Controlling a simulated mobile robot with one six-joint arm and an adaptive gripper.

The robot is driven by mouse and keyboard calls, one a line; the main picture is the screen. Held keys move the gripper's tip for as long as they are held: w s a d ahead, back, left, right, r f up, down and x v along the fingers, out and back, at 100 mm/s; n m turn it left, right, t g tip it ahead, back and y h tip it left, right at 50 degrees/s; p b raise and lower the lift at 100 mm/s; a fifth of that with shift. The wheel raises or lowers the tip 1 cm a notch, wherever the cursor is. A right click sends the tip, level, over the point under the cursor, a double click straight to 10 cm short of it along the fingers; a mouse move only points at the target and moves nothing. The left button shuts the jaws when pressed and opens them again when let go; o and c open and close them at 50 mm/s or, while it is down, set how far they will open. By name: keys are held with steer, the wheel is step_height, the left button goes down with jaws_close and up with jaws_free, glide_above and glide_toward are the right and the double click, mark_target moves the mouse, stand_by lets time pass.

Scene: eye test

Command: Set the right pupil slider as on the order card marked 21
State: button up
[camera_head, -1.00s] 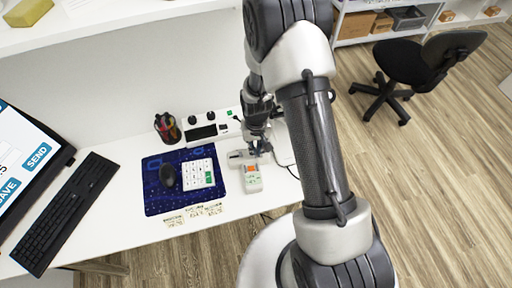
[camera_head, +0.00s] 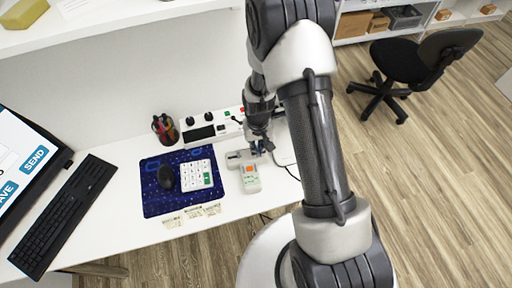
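My gripper (camera_head: 262,148) points down over the right part of the white desk, beside a small light grey device (camera_head: 240,157). It is small and partly behind my arm, so I cannot tell if its fingers are open or touch anything. Several small paper cards (camera_head: 172,222) lie along the desk's front edge; their print is too small to read, so I cannot tell which is marked 21. A white panel (camera_head: 222,117) with black knobs, a dark display and small coloured buttons stands at the desk's back. I cannot make out the right pupil slider.
A handheld unit (camera_head: 250,180) with an orange display lies in front of my gripper. A pen cup (camera_head: 165,130), keyboard (camera_head: 65,215) and monitor (camera_head: 30,165) stand left. An office chair (camera_head: 400,75) is at right.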

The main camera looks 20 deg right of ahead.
steer(key=o, duration=0.5)
step_height(320, 180, up, 12)
steer(key=shift+r, duration=0.1)
stand_by(0.5)
stand_by(0.4)
step_height(320, 180, up, 10)
steer(key=s+t, duration=0.1)
steer(key=s, duration=0.2)
steer(key=s+r+t, duration=0.1)
steer(key=s+r, duration=0.3)
steer(key=s, duration=0.2)
steer(key=s+r+t, duration=0.1)
steer(key=s+r, duration=0.4)
steer(key=s, duration=0.1)
steer(key=s+a+r+n+t, duration=0.1)
steer(key=s+r, duration=0.4)
steer(key=s, duration=0.1)
steer(key=shift+s+t, duration=0.1)
steer(key=shift+t, duration=0.2)
